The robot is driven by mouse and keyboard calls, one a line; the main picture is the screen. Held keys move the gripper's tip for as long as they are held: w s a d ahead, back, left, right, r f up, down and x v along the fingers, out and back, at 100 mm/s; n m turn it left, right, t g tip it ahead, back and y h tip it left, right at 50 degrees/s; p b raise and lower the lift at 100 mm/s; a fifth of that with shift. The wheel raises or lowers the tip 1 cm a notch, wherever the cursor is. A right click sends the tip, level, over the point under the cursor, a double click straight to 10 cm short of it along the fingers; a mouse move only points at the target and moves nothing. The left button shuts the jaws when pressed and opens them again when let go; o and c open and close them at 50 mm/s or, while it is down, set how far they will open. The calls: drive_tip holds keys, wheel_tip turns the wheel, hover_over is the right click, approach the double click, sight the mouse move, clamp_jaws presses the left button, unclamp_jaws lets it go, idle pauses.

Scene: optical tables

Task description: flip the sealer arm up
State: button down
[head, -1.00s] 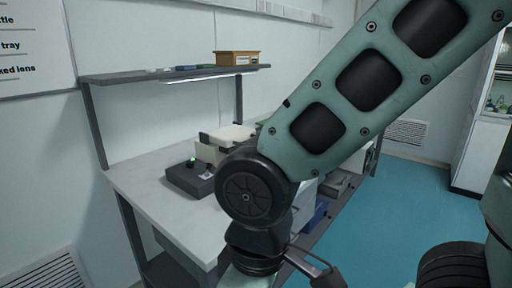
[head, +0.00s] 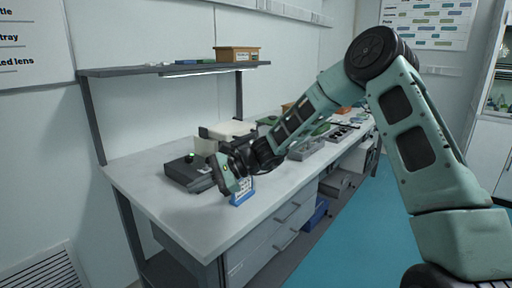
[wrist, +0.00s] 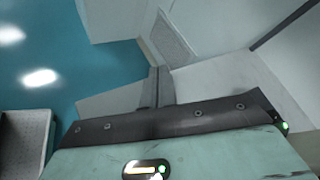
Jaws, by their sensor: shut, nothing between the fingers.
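The sealer appears to be the cream and dark device on the bench in the head view. Its cream upper part (head: 228,129) lies roughly level, and my wrist hides much of its front right side. My gripper (head: 229,184) is in front of the device, over the bench, pointing downward in the picture. In the wrist view the fingers (wrist: 157,82) look together and empty. Whether the gripper touches the device cannot be told. The wrist view does not clearly show the sealer.
A small blue and white item (head: 243,193) stands beside my gripper on the bench (head: 150,170). A shelf (head: 130,72) with a brown box (head: 237,54) runs above. Grey trays (head: 306,149) lie to the right. The bench's front left is clear.

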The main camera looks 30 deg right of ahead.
drive_tip(key=w+d+f+m+t+h, duration=0.1)
drive_tip(key=w+d+m+t, duration=0.3)
drive_tip(key=d, duration=0.7)
drive_tip(key=w+d+f+m+t+h+b, duration=0.1)
drive_tip(key=w+d+f+m+t+h, duration=0.1)
drive_tip(key=d+m, duration=0.5)
drive_tip(key=w+d+f+m+t+h, duration=0.2)
drive_tip(key=w+d+m+t, duration=0.4)
drive_tip(key=d, duration=1.1)
drive_tip(key=shift+w+d+f+t+h, duration=0.15)
drive_tip(key=shift+t+h, duration=0.25)
drive_tip(key=shift+h, duration=0.4)
drive_tip(key=shift+w, duration=0.1)
drive_tip(key=p+x, duration=0.1)
drive_tip(key=x, duration=0.8)
drive_tip(key=shift+w+a, duration=0.3)
drive_tip(key=r, duration=0.2)
drive_tip(key=w+r+p, duration=0.1)
drive_tip(key=r, duration=0.1)
drive_tip(key=shift+a, duration=0.1)
drive_tip(key=shift+r, duration=0.15)
